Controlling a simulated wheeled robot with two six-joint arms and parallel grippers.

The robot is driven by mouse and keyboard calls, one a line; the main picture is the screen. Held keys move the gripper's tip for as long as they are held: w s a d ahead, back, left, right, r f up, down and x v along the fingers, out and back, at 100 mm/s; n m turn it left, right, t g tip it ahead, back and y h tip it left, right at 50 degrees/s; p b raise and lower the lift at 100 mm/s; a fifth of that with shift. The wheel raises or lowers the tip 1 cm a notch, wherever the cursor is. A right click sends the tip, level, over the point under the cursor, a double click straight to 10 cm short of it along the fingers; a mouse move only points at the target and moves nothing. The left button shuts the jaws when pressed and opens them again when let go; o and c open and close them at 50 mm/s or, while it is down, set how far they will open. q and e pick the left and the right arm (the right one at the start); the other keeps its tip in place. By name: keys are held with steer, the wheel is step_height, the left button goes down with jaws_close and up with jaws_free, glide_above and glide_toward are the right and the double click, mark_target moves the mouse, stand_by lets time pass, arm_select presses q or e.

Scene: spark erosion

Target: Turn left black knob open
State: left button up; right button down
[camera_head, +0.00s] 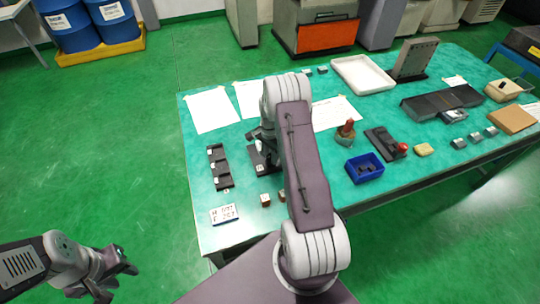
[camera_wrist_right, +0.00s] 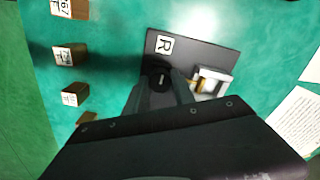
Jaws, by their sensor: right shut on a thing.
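A dark plate (camera_wrist_right: 205,50) with a white label marked R lies on the green table in the right wrist view. A round black knob (camera_wrist_right: 160,78) sits on it, beside a small white block (camera_wrist_right: 212,80) with a brass-coloured part. My right gripper (camera_wrist_right: 162,92) is shut on the black knob, with a finger on each side. In the head view my right arm hides much of the plate (camera_head: 256,160) and the knob. My left gripper (camera_head: 118,277) is at the lower left, away from the table, empty, its fingers apart.
A blue bin (camera_head: 364,168) and a red-tipped device (camera_head: 386,143) stand right of my arm. Paper sheets lie behind.

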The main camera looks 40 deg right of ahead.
steer(key=n, duration=0.4)
steer(key=shift+r+n, duration=0.1)
steer(key=shift+n, duration=0.2)
steer(key=n, duration=0.4)
steer(key=shift+d+n, duration=0.1)
steer(key=shift+n, duration=0.2)
steer(key=n, duration=0.4)
steer(key=shift+w+n, duration=0.1)
steer(key=shift+n, duration=0.2)
steer(key=shift+d+n, duration=0.1)
steer(key=shift+n, duration=2.1)
steer(key=shift+r, duration=0.1)
steer(key=c, duration=1.1)
jaws_free()
steer(key=shift+o, duration=0.2)
